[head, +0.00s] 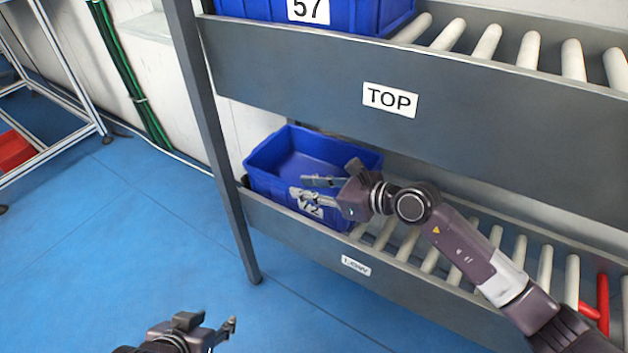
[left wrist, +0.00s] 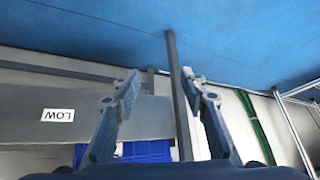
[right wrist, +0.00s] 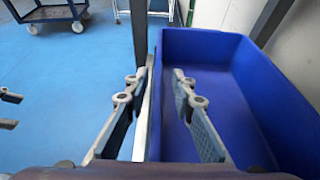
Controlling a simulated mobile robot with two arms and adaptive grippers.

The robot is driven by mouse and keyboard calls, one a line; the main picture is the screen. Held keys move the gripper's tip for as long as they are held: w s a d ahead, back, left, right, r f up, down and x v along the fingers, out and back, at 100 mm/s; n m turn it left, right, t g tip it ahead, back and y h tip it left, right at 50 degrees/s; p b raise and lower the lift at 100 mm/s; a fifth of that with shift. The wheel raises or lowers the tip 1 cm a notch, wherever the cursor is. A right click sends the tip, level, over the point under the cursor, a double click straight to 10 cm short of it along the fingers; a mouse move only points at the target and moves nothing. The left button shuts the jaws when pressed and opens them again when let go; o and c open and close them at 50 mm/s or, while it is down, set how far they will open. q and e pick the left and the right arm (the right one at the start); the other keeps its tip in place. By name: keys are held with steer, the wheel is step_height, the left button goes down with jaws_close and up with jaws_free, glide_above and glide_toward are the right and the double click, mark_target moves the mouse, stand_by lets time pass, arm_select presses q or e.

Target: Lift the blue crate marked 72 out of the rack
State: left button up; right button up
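The blue crate (head: 267,184) marked 72 sits at the left end of the lower rack shelf, and it looks empty. Its label is partly covered by my right gripper (head: 301,188). In the right wrist view the fingers (right wrist: 155,75) are open, one inside the crate (right wrist: 203,48) and the other outside its near wall. A gap shows between fingers and wall. My left gripper (head: 225,330) is low in front of the rack, apart from the crate. In the left wrist view its fingers (left wrist: 163,76) are open and empty; part of the crate (left wrist: 148,150) shows beyond.
Another blue crate (head: 345,14) marked 57 stands on the upper shelf, whose front beam (head: 310,72) is labelled TOP. The lower beam (head: 385,278) is labelled LOW. A rack post (head: 222,165) stands left of the crate. The blue floor (head: 110,235) at left is clear.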

steer(key=shift+x, duration=1.15)
arm_select(q)
steer(key=w, duration=0.1)
steer(key=w+r+t, duration=0.1)
steer(key=w+d, duration=0.1)
steer(key=shift+r, duration=0.3)
arm_select(e)
jaws_close()
steer(key=shift+r, duration=0.1)
